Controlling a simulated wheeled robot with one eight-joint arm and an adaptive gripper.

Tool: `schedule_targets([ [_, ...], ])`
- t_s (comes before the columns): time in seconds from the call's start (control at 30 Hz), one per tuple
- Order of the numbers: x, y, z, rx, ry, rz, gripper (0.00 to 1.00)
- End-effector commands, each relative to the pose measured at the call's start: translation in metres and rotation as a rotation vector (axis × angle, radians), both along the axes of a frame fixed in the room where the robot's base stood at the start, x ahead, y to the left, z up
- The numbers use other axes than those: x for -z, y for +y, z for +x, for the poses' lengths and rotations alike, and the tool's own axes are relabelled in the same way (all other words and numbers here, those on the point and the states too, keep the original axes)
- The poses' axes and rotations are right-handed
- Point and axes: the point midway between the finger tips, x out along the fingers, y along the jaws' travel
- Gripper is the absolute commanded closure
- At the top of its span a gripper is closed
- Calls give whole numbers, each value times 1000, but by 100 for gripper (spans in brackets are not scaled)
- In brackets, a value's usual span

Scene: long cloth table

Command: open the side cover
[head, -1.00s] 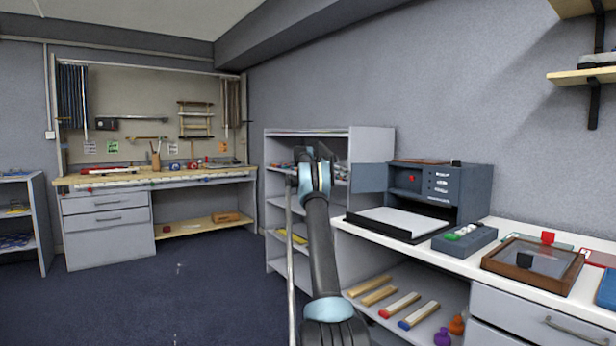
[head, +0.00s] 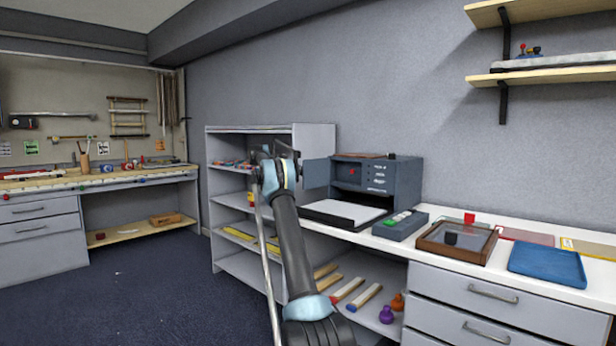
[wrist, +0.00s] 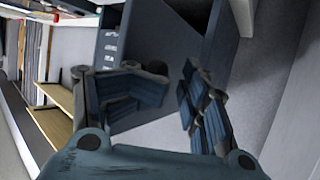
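A dark blue-grey cabinet (head: 404,185) stands on the white counter against the wall. A lighter blue-grey panel, seemingly the side cover (head: 317,173), stands out from its left front edge like a swung-out flap. My gripper (head: 272,158) is just left of this panel in the head view, seemingly apart from it; the arm hides part of the shelf behind. In the wrist view my gripper (wrist: 168,98) shows two finger sets spread apart, with no object clearly held between them. The cabinet's dark body (wrist: 165,35) is beyond the fingers there.
A white-topped tray (head: 345,212) lies before the cabinet. A grey block (head: 400,228), a brown framed box (head: 455,243) and a blue tray (head: 548,264) lie to the right. A grey shelf unit (head: 308,150) stands behind my arm.

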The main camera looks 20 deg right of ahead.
Motion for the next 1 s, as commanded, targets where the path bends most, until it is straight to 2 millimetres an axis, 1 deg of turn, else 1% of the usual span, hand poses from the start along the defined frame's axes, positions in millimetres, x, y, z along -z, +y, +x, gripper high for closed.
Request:
schedule_targets([
  [0.03,0,4,1,-4,1,1,60],
  [0.27,0,15,3,-9,1,3,60],
  [0.37,-3,25,4,-10,1,3,60],
  [0.6,-19,56,7,-9,1,0,60],
  [0.7,-24,65,8,-7,1,-1,60],
  [0.83,-28,73,8,-5,0,-1,60],
  [1.0,-29,74,7,-4,1,-2,60],
])
